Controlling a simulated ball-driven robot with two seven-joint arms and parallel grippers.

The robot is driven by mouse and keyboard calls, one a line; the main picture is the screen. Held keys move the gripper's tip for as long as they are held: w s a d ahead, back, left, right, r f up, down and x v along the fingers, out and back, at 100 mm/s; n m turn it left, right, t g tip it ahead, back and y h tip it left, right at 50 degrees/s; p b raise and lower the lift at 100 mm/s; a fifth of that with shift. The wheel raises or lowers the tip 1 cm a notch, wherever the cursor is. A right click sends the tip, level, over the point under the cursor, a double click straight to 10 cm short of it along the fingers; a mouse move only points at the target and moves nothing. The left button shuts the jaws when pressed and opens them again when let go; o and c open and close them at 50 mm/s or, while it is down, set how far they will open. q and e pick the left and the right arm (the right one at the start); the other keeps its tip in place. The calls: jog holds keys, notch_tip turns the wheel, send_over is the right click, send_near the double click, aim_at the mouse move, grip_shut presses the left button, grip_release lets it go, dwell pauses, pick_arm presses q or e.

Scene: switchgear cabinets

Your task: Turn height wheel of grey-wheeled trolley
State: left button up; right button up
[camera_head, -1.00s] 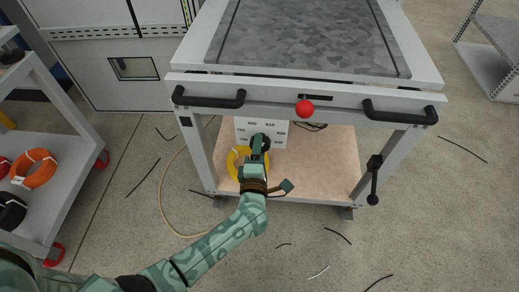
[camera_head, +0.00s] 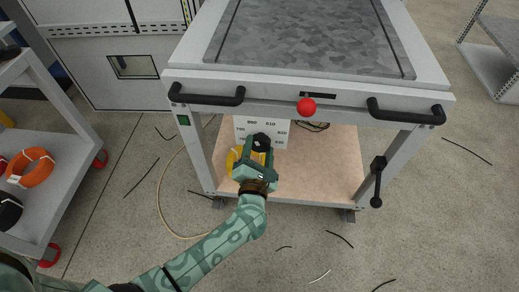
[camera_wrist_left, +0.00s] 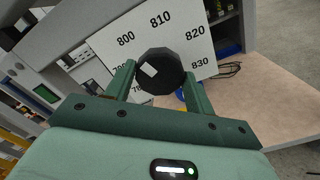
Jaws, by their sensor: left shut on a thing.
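The grey-wheeled trolley (camera_head: 300,87) has a grey top, two black handles and a red knob. Under its top is a white scale plate (camera_head: 281,128) with height numbers, also in the left wrist view (camera_wrist_left: 116,47). The dark height wheel (camera_wrist_left: 161,72) sits in front of the plate; it also shows in the head view (camera_head: 261,141). My left gripper (camera_head: 259,150) reaches under the top from the front. In the left wrist view its two fingers (camera_wrist_left: 161,82) lie on either side of the wheel and are shut on it. My right gripper is not in view.
A yellow coil (camera_head: 232,160) lies on the trolley's wooden lower shelf (camera_head: 315,175), partly behind my gripper. A black crank (camera_head: 377,182) hangs at the right leg. A shelf cart with an orange coil (camera_head: 31,168) stands left. Loose cables lie on the floor.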

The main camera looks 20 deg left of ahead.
pick_arm(q)
jog(key=shift+f+n, duration=0.2)
jog(key=shift+n, duration=0.1)
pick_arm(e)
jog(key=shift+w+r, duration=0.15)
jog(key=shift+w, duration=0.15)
pick_arm(q)
jog(key=o, duration=1)
jog(key=shift+r, duration=0.1)
